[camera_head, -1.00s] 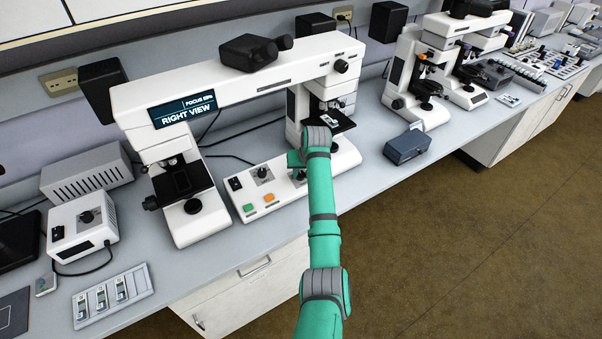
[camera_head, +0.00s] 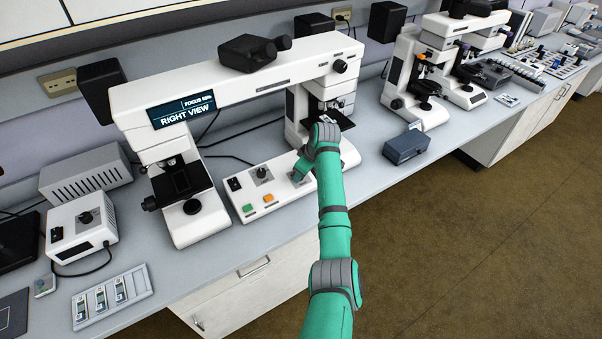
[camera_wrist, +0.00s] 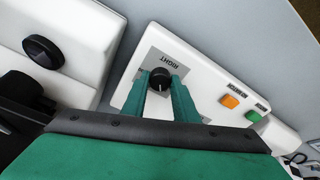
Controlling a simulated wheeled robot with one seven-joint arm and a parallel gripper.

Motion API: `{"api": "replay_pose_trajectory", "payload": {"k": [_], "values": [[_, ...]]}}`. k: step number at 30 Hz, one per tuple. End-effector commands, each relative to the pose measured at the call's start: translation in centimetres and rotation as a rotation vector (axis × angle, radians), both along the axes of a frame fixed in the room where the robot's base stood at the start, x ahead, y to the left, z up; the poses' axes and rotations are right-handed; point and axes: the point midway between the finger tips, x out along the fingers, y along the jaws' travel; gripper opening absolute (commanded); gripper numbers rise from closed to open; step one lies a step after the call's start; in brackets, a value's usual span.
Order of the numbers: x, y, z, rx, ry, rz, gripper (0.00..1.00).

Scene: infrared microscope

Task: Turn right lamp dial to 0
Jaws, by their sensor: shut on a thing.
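The right lamp dial (camera_wrist: 160,79) is a black round knob with a pale pointer mark, on a grey plate labelled RIGHT on the white control panel (camera_wrist: 205,70). In the wrist view my gripper (camera_wrist: 160,88) has its two green fingers on either side of the knob, shut on it. In the head view my gripper (camera_head: 300,177) is low over the right part of the control panel (camera_head: 246,190), and my arm hides the dial there. The dial's scale numbers cannot be read.
An orange button (camera_wrist: 229,100) and a green button (camera_wrist: 253,115) sit on the same panel. The comparison microscope (camera_head: 240,78) rises behind it, its display (camera_head: 184,110) reading RIGHT VIEW. A blue-grey box (camera_head: 407,147) stands on the bench to the right.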

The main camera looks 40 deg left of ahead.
Motion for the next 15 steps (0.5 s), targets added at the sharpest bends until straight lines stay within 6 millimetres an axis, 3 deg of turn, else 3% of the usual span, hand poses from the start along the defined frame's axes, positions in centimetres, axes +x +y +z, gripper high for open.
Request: {"api": "replay_pose_trajectory", "payload": {"k": [15], "values": [[0.37, -0.1, 0.15, -0.05, -0.12, 0.443, 0.04]]}}
